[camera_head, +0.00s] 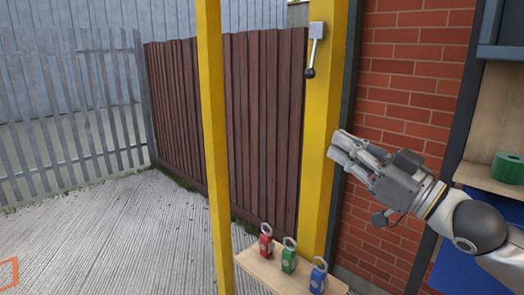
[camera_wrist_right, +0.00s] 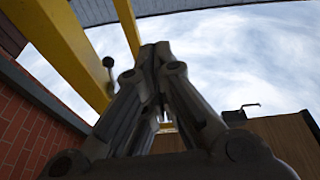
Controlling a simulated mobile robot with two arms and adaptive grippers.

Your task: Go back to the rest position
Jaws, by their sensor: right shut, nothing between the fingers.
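My right gripper (camera_head: 336,145) is shut and empty in the head view, held in the air in front of the brick wall and just right of the yellow post. Its closed fingers (camera_wrist_right: 155,52) also show in the right wrist view, pointing up toward the sky. My left gripper is not in view.
A grey lever with a dark knob (camera_head: 311,60) is on the yellow post (camera_head: 322,110). A wooden shelf (camera_head: 262,272) below holds red (camera_head: 266,240), green (camera_head: 288,256) and blue (camera_head: 318,276) padlock-like objects. A green roll (camera_head: 508,168) lies at right.

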